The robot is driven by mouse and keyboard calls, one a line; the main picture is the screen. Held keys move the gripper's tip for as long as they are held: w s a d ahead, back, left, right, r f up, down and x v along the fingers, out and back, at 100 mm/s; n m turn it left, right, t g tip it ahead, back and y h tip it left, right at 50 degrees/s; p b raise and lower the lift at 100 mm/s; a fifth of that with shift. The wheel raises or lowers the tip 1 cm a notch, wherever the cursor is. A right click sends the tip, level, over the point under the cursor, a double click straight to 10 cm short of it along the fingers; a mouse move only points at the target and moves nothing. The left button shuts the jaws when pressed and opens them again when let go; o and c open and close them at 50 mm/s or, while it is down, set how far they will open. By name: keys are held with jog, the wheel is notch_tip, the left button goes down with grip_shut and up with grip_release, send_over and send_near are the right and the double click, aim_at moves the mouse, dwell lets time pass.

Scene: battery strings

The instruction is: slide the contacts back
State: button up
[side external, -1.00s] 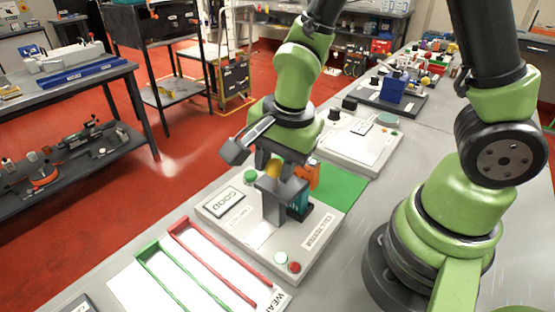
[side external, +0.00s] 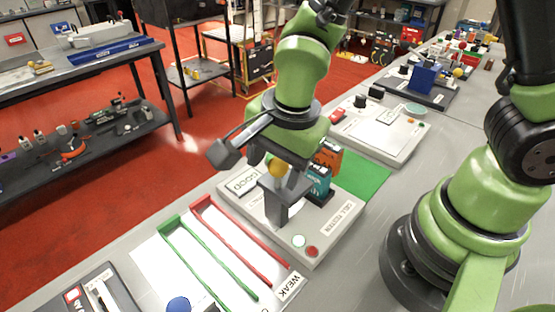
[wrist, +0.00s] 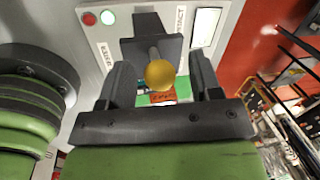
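The cell tester (side external: 330,235) is a pale box with a lit "GOOD" display. Its dark grey contact block (side external: 284,205) stands upright on top, with a yellow knob (side external: 277,166) on a post. A teal cell (side external: 319,182) and an orange cell (side external: 328,154) stand upright to the right of the block, with a gap between block and teal cell. In the wrist view, my gripper (wrist: 162,78) is open. Its fingers straddle the yellow knob (wrist: 158,74) with a gap on each side. The block (wrist: 140,48) is beyond the knob. The side external view mostly hides my fingertips.
A green-railed tray (side external: 205,262) and a red-railed tray (side external: 240,240) marked "WEAK" lie in front of the tester, empty where seen. A blue knob (side external: 178,304) is at the bottom edge. A green mat (side external: 366,178) and another pale box (side external: 385,135) lie behind.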

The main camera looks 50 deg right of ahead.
notch_tip(320, 180, up, 10)
jog(key=s, duration=0.2)
jog(key=shift+d+f, duration=0.15)
jog(key=shift+d, duration=0.05)
dwell(0.3)
jog(key=s+d+r+n+t+y, duration=0.1)
jog(key=s+d+r+n+t, duration=0.4)
jog(key=n, duration=0.6)
jog(key=s+d+r, duration=0.2)
jog(key=s+d, duration=0.1)
jog(key=shift+s+r+n+y, duration=0.25)
jog(key=shift+n+y, duration=0.05)
jog(key=shift+n, duration=0.1)
